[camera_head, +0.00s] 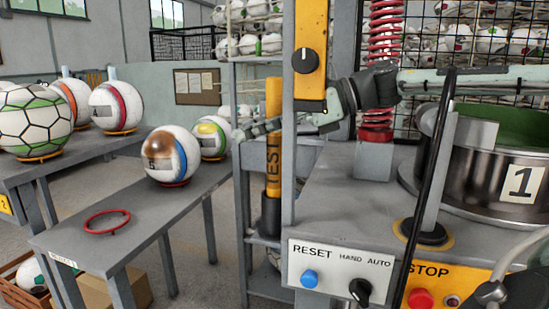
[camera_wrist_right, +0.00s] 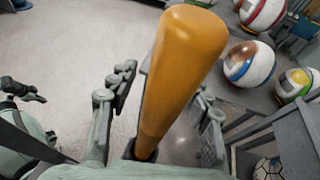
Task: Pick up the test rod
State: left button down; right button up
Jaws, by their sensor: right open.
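The test rod (camera_head: 273,105) is orange-yellow with TEST printed on it. It stands upright in a dark holder (camera_head: 270,215) just left of the grey post. In the right wrist view the rod (camera_wrist_right: 178,60) rises between the fingers of my right gripper (camera_wrist_right: 165,90). Those fingers are open, one on each side, with a visible gap to the left one. In the head view my right gripper (camera_head: 262,128) reaches from the right, partly behind the post, to the rod's middle. A dark jointed part (camera_wrist_right: 22,90) at the wrist view's left edge may be my left gripper; its jaws are unclear.
The grey post (camera_head: 288,170) and a yellow switch box (camera_head: 310,50) stand close to my right gripper. A control panel (camera_head: 340,265) and a metal drum (camera_head: 480,170) are at right. Balls sit on tables at left, beside an empty red ring (camera_head: 106,221).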

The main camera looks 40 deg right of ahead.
grip_shut()
jog(key=shift+r, duration=0.15)
dwell(0.5)
